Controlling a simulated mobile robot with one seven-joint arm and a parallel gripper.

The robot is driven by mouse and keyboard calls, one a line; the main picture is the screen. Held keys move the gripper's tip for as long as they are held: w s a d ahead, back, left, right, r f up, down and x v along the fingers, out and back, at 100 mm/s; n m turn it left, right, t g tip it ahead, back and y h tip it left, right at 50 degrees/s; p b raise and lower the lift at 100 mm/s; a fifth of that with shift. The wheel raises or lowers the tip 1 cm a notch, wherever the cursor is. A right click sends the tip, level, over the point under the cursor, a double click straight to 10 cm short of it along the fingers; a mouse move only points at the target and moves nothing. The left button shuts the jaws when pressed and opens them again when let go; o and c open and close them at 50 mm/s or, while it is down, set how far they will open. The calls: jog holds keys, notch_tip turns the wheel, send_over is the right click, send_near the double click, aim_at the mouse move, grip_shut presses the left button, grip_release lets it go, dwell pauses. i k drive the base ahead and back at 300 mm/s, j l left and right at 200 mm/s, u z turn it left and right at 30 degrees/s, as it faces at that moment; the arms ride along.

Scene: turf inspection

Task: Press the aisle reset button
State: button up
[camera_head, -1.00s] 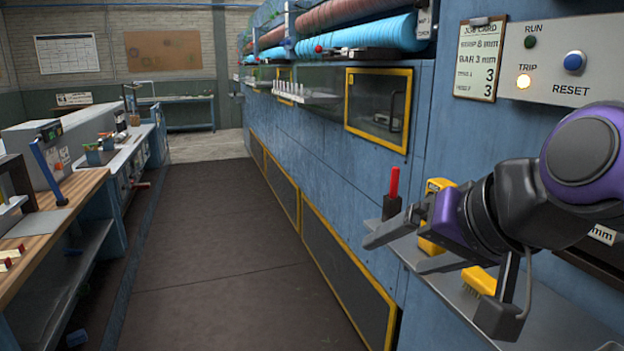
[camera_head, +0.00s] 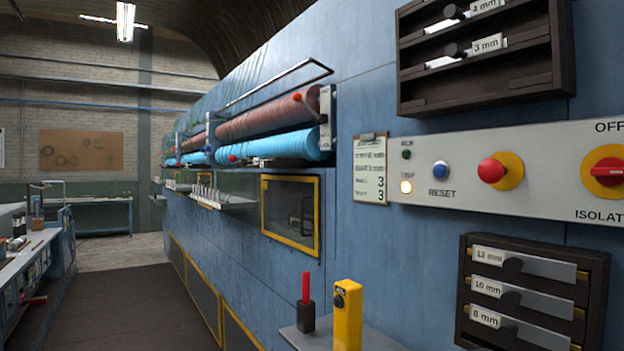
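The blue reset button (camera_head: 440,169) sits on a pale control panel (camera_head: 456,205) on the blue machine wall, with the word RESET below it.
A red isolator switch (camera_head: 607,171) is at the panel's right end. Dark racks of labelled gauges hang above (camera_head: 484,97) and below (camera_head: 592,300) the panel. A shelf (camera_head: 375,336) juts out below, bearing a yellow device (camera_head: 347,312) and a red-handled tool (camera_head: 306,290). The aisle floor (camera_head: 120,310) is clear.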

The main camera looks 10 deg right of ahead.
aim_at(439, 170)
jog(key=z, duration=0.75)
